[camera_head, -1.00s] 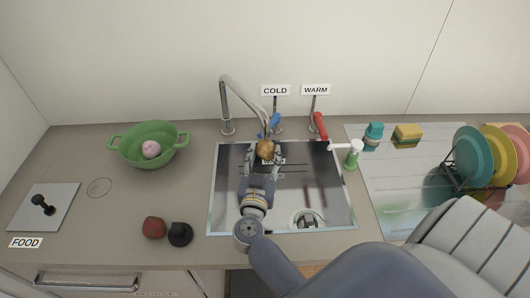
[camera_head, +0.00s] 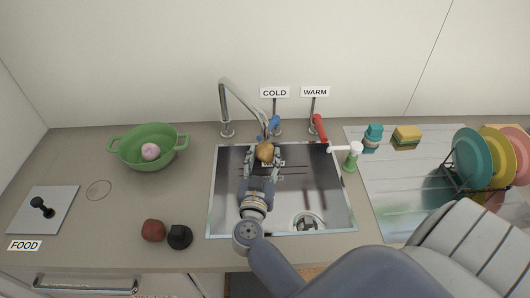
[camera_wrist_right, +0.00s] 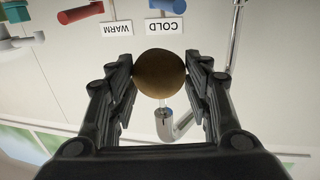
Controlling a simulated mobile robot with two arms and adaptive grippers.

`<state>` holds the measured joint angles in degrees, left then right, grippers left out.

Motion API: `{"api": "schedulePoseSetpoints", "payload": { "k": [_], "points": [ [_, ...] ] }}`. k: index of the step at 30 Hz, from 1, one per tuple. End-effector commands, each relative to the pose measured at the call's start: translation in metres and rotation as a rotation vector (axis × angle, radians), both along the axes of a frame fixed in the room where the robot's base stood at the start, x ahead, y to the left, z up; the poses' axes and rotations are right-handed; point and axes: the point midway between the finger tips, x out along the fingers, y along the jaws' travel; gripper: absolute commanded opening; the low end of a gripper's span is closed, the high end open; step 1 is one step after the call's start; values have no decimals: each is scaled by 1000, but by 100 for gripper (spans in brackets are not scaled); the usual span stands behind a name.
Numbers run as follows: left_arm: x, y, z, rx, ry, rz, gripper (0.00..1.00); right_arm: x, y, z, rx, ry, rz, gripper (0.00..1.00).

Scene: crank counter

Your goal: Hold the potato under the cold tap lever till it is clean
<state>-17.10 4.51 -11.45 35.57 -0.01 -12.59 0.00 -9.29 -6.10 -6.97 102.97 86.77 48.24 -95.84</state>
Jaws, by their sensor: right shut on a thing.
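My right gripper (camera_head: 264,160) is shut on the potato (camera_head: 265,151) over the sink (camera_head: 225,200). The potato is brown and round; in the right wrist view it (camera_wrist_right: 160,74) sits between both fingers. It is beneath the end of the curved metal tap (camera_head: 240,96), close to the blue cold lever (camera_head: 274,123). The blue lever also shows in the right wrist view (camera_wrist_right: 166,5) beside the COLD sign (camera_head: 274,93). I cannot tell clearly whether water touches the potato. My left gripper is not in view.
The red warm lever (camera_head: 319,126) and a soap dispenser (camera_head: 352,157) stand right of the tap. A green colander (camera_head: 125,156) holds a pinkish item. A dark red item (camera_head: 153,230) and a black item (camera_head: 180,237) lie at the front. A rack of plates (camera_head: 474,158) is at right.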

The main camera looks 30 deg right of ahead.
Motion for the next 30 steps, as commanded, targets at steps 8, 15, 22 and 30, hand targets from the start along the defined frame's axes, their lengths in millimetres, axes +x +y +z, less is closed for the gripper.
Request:
{"api": "schedulePoseSetpoints", "payload": {
  "k": [8,15,22,30],
  "points": [
    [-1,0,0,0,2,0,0,0,0,0,-1,-1,0,20],
    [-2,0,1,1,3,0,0,-1,1,1,0,0,0,20],
    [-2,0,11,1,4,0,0,-19,17,2,1,1,0,20],
    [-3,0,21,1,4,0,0,-43,39,2,1,2,0,20]
  ]
}}
